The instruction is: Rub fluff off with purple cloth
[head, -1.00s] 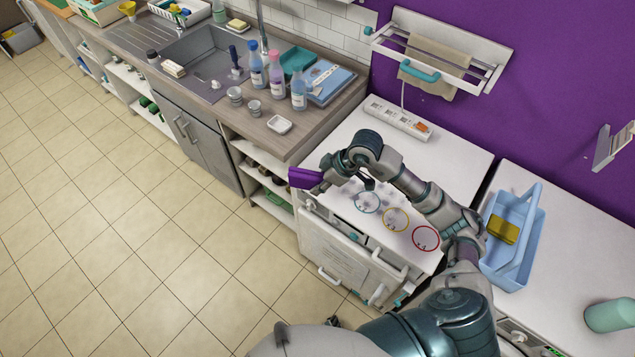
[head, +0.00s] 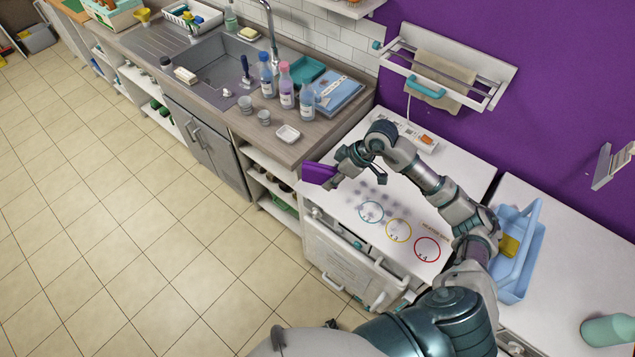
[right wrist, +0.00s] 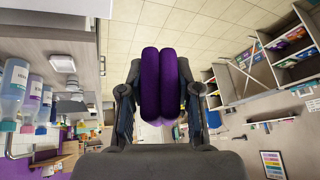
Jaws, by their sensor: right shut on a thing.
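My right gripper (head: 340,171) is shut on the purple cloth (head: 318,174), held at the left edge of the white worktop. The right wrist view shows the cloth (right wrist: 161,85) as a folded, two-lobed bundle between the fingers. Grey fluffy smudges (head: 372,192) lie on the worktop (head: 440,162), below and right of the gripper, some near the teal ring (head: 371,212). The cloth looks apart from these smudges. A yellow ring (head: 398,230) and a red ring (head: 427,249) are printed nearby. My left gripper is not in view.
A wooden counter with bottles (head: 287,88), small cups and a white dish (head: 287,134) stands left of the worktop. A power strip (head: 405,131) lies at the back. A blue caddy (head: 535,250) with a yellow sponge (head: 509,245) is right. A towel rack hangs above.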

